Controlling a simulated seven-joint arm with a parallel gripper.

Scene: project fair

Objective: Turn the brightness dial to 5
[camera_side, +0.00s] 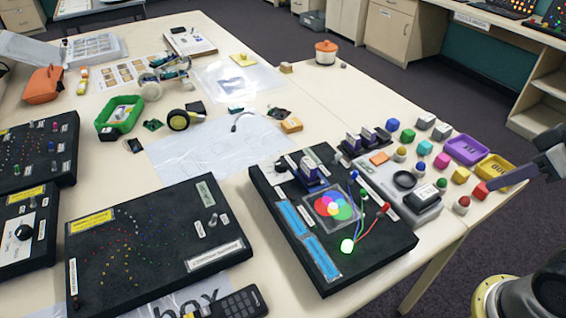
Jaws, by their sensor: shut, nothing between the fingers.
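A black round dial (22,232) sits on a white plate on a black panel (40,252) at the left edge; its markings and setting are too small to read. I cannot tell whether this is the brightness dial, as the labels are unreadable. My gripper (492,185) reaches in from the right edge, far from that dial. Its fingers look shut and empty, with the tip close to a red block (480,191); I cannot tell whether they touch.
Coloured blocks, a purple tray (484,158) and a yellow tray (511,170) are at right.

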